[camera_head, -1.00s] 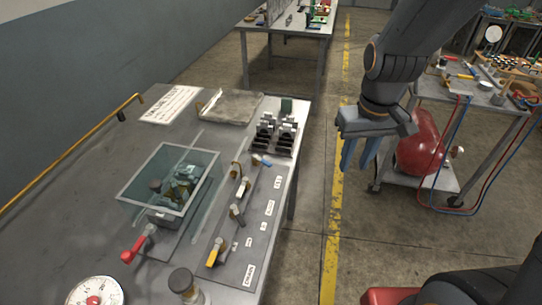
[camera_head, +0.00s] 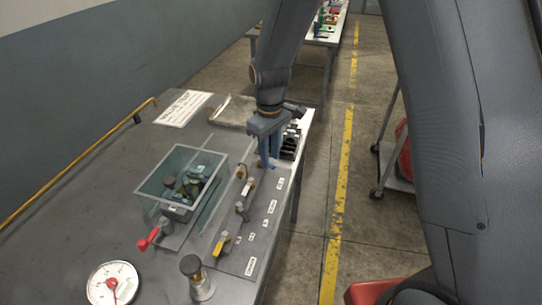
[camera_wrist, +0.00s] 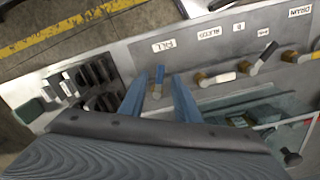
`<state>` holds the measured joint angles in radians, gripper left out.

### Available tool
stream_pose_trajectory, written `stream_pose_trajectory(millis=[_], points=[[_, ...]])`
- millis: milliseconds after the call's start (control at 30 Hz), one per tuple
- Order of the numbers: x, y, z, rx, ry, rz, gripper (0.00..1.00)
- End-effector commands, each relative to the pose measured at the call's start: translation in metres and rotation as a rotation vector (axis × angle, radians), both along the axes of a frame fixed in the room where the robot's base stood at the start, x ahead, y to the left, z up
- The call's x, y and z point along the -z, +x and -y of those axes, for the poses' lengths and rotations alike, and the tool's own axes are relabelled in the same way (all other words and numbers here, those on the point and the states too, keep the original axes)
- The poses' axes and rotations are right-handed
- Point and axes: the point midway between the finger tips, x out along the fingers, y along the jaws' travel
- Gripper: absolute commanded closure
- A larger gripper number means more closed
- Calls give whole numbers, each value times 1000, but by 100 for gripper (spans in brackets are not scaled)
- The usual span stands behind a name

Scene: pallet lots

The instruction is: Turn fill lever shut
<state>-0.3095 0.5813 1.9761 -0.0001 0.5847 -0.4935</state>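In the wrist view the fill lever (camera_wrist: 160,73) has a blue handle on a brass valve body, beside a label reading FILL (camera_wrist: 163,46). My gripper (camera_wrist: 156,82) is open, with its two blue fingers apart on either side of the lever. I see a gap between the fingers and the handle. In the head view my gripper (camera_head: 268,162) points down over the far end of the valve panel (camera_head: 232,262), and its fingers mostly hide the blue lever.
A glass-sided tank (camera_head: 152,186) is left of the panel. Black clips (camera_wrist: 92,75) stand close beside the fingers. A gauge (camera_head: 113,285) sits at the near left.

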Motion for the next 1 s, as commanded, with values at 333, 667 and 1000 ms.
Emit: stream_pose_trajectory(millis=[333,667,1000], points=[[17,0,0,0,0,0,71],[17,0,0,-1,0,0,98],[17,-1,1,2,-1,-1,100]])
